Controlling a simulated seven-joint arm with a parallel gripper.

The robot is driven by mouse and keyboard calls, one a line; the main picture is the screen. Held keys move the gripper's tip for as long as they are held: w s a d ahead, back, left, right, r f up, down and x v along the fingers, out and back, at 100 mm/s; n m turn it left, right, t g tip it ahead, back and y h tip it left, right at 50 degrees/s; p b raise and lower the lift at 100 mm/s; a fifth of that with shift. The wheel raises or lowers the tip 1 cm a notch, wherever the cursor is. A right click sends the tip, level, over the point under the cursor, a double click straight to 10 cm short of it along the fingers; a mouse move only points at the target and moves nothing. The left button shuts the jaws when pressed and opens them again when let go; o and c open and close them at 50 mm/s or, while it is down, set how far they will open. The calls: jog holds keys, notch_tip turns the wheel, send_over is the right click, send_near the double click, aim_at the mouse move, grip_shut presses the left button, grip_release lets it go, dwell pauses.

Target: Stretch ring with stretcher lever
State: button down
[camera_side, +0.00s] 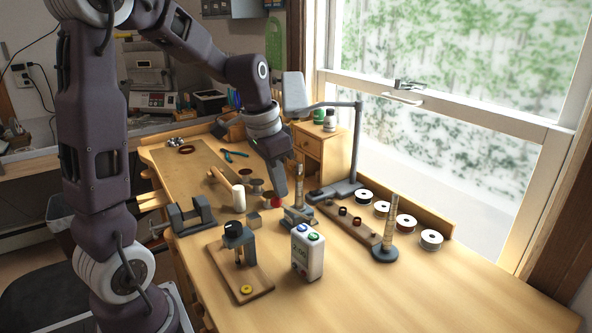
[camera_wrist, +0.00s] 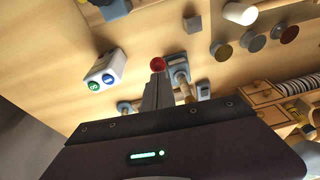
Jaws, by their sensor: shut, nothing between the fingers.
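The stretcher (camera_side: 298,215) is a grey-blue base with an upright stepped, tan-banded mandrel, in the middle of the bench in the side view. It also shows in the wrist view (camera_wrist: 176,57), just beyond my fingers. A red ball knob (camera_side: 277,203), apparently the end of its lever, is at the stretcher's left; the knob (camera_wrist: 157,64) also shows in the wrist view. My gripper (camera_side: 281,196) points down, shut and empty, with its fingertips at or very near the knob. I cannot tell whether they touch. I cannot make out a ring on the mandrel.
A clamp tool on a wooden board (camera_side: 255,283) is front left. A lamp (camera_side: 356,145) stands behind. The front right bench is clear.

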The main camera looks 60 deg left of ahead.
jog(key=shift+s+f, duration=1)
jog(key=shift+f, duration=0.3)
jog(key=shift+s+f, duration=1)
jog(key=shift+f, duration=0.25)
jog(key=shift+s+f, duration=1)
jog(key=shift+f, duration=0.3)
